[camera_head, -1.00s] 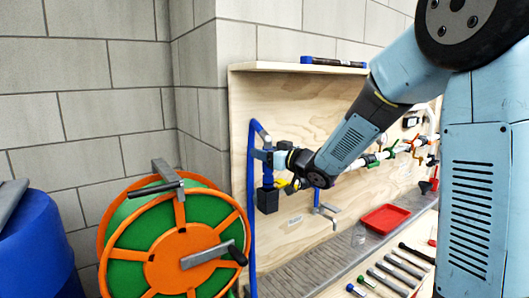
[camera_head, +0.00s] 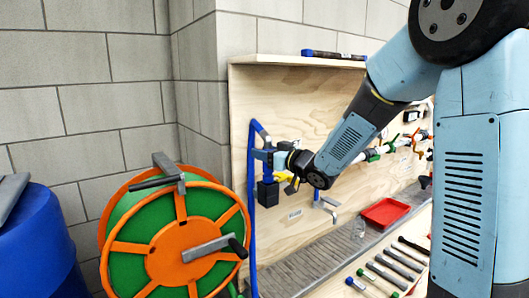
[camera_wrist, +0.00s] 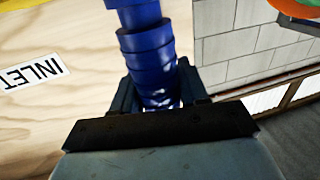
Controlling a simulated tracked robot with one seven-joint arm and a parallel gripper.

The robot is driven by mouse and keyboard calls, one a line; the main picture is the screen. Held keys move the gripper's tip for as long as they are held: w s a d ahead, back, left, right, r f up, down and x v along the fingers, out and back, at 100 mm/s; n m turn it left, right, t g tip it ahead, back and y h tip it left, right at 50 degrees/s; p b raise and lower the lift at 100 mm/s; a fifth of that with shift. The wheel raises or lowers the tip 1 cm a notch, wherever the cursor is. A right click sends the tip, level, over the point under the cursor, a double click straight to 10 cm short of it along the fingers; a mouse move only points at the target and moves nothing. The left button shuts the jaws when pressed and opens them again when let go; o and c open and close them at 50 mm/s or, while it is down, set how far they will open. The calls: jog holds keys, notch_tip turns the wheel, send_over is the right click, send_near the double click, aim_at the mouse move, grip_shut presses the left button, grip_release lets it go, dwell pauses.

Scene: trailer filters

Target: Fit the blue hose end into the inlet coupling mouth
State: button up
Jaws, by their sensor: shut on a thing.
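A blue hose (camera_head: 252,215) rises along the left edge of the plywood board and bends over at the top. Its blue ribbed end (camera_wrist: 148,45) sits between my gripper's fingers (camera_wrist: 158,92) in the wrist view. In the head view, my gripper (camera_head: 264,158) is shut on this blue hose end (camera_head: 268,172), which hangs roughly upright. A black block (camera_head: 267,195) is directly below it; I cannot tell whether they touch. A yellow part (camera_head: 284,179) is just right of it. I cannot make out the inlet coupling mouth. An INLET label (camera_wrist: 32,72) is on the board.
An orange and green hose reel (camera_head: 175,240) stands in front, left of the board. A blue drum (camera_head: 38,245) is at far left. A red tray (camera_head: 385,212) and several tools (camera_head: 385,272) lie on the bench at right. A shelf (camera_head: 290,61) tops the board.

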jog(key=shift+f, duration=1.1)
jog(key=o, duration=1.2)
jog(key=v, duration=1.4)
jog(key=shift+w, duration=0.1)
